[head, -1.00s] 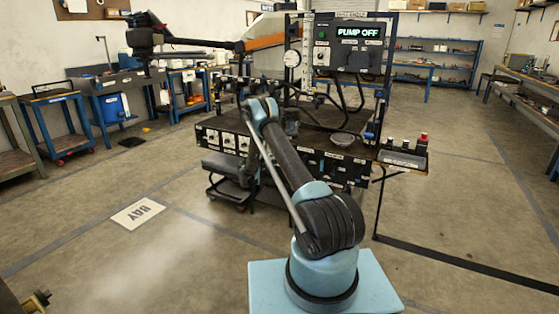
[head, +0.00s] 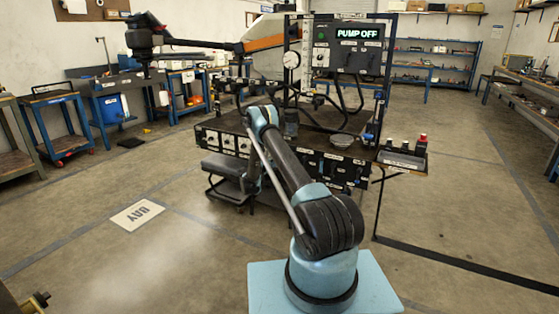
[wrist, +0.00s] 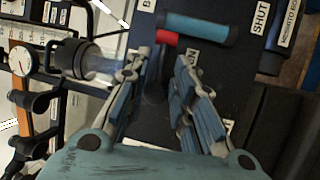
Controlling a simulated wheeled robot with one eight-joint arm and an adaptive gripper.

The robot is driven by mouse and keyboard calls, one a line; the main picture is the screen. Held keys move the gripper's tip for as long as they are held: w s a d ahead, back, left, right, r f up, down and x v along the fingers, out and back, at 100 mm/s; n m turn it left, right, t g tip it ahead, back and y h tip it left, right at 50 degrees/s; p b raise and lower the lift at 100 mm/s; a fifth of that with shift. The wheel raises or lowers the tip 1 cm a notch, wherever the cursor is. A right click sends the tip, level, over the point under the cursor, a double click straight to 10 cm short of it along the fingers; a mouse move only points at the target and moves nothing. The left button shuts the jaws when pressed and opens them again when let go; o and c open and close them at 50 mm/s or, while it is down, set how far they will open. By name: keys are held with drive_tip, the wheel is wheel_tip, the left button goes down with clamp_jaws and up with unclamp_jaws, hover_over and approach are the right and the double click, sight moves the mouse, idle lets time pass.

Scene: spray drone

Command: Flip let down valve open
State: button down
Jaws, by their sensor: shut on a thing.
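My gripper (wrist: 160,62) is in the wrist view, its two fingers reaching to a dark panel. It is shut on a dark part (wrist: 155,82) in shadow between the fingers, which looks like a valve handle. Its label is mostly hidden by the fingers, so I cannot tell for sure that it is the let down valve or how it is turned. In the head view the gripper is hidden behind my arm at the bench (head: 222,128).
A clear cylinder with a dark cap (wrist: 85,62) is close to the left finger. A gauge (wrist: 20,60) is farther left. A "SHUT" label (wrist: 261,18) is on the panel. The display (head: 357,33) reads "PUMP OFF". A stool (head: 228,170) stands before the bench.

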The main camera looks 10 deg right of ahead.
drive_tip(key=c, duration=1.7)
unclamp_jaws()
drive_tip(key=v, duration=1.2)
